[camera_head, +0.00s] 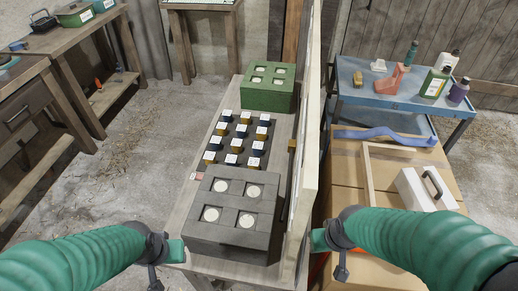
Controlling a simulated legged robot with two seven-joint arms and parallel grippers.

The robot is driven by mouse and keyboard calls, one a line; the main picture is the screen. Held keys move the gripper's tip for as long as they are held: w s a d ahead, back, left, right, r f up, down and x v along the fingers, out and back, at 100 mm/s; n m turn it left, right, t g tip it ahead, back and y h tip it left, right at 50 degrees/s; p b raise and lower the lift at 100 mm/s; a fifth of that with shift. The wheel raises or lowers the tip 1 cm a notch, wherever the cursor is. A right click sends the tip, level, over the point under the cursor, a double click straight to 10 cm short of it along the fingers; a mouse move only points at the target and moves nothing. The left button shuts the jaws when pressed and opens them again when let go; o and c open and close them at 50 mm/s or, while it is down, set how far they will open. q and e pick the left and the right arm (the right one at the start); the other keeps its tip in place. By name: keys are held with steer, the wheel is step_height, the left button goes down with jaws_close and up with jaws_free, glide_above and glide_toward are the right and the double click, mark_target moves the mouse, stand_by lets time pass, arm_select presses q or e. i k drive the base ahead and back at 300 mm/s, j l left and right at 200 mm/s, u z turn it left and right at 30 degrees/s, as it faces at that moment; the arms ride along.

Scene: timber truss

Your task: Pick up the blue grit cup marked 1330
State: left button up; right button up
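Several small blue cups (257,150) and yellow cups (209,162) with white label tops stand in rows on a dark tray on the narrow bench, in the middle of the head view. The labels are too small to read, so I cannot tell which blue cup is marked 1330. My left gripper (165,261) is at the bench's near left corner, in front of and left of the cups. My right gripper (331,254) is right of the upright board, apart from the cups. Neither gripper visibly holds anything; whether their fingers are open is unclear.
A grey block (232,236) with round white insets stands nearer than the cups, and a similar green block (268,87) stands beyond them. A tall upright board (305,170) runs along the bench's right side. Cardboard boxes (350,160) and a blue table (375,100) are further right.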

mark_target(257, 147)
steer(key=k+j+u, duration=0.15)
steer(key=u, duration=0.15)
steer(key=k+j+u, duration=0.25)
steer(key=i+j+u, duration=0.35)
steer(key=j, duration=0.3)
steer(key=i+j+u, duration=0.35)
steer(key=j, duration=0.25)
steer(key=i+j+u, duration=0.4)
steer(key=i+z, duration=0.2)
steer(key=i, duration=0.15)
steer(key=i+j+z, duration=0.25)
steer(key=i, duration=0.15)
steer(key=i+j+z, duration=0.2)
steer(key=i, duration=0.15)
steer(key=i+l+z, duration=0.25)
steer(key=i+z, duration=0.15)
steer(key=i+l+z, duration=0.1)
steer(key=i+z, duration=0.7)
steer(key=i, duration=0.2)
steer(key=i+j+z, duration=0.25)
steer(key=i+z, duration=0.15)
steer(key=i+l+z, duration=0.15)
steer(key=i+z, duration=0.45)
steer(key=z, duration=0.15)
steer(key=i+z, duration=0.4)
steer(key=i+j+z, duration=0.1)
steer(key=z, duration=0.3)
steer(key=i+z, duration=0.3)
steer(key=i, duration=0.3)
